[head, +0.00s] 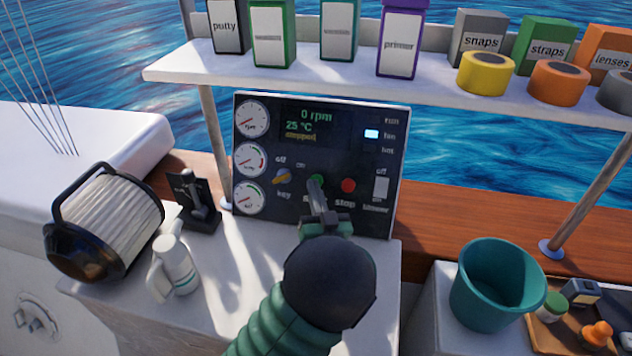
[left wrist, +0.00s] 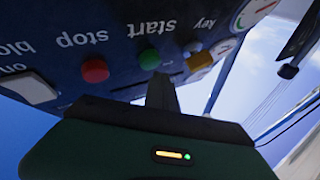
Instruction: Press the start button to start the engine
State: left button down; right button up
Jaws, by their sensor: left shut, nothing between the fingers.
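The dark engine panel (head: 280,215) stands upright on the white console. Its green start button (head: 319,179) is partly covered by my gripper in the head view. In the left wrist view the start button (left wrist: 149,59) shows upside down, between the red stop button (left wrist: 95,69) and the orange key knob (left wrist: 199,62). My left gripper (head: 315,187) is shut and empty, its tips close to the start button. In the left wrist view its fingers (left wrist: 161,90) point at the button; I cannot tell whether they touch. The display (head: 308,125) reads 0 rpm, 25 °C and apparently "stopped".
The red stop button (head: 348,185) and a white switch (head: 381,187) lie right of the start button. A teal bucket (head: 495,285) is right. A shelf (head: 430,85) overhangs the panel.

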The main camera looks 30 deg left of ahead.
pick_arm(q)
jog(key=shift+d, duration=0.1)
dwell(0.4)
jog(key=shift+w, duration=0.1)
jog(key=shift+w+a+f, duration=0.1)
jog(key=shift+w+a, duration=0.1)
jog(key=shift+w, duration=0.05)
jog(key=shift+w+a+f+b, duration=0.15)
jog(key=shift+w+f+b, duration=0.25)
jog(key=shift+w, duration=0.25)
dwell(0.9)
jog(key=shift+s+r, duration=0.1)
jog(key=shift+r, duration=0.05)
jog(key=shift+s+d+r+p, duration=0.2)
jog(key=shift+s+p, duration=0.1)
jog(key=shift+s, duration=0.2)
jog(key=shift+s+d+r+p, duration=0.1)
jog(key=shift+s+r+p, duration=0.15)
jog(key=shift+s, duration=0.2)
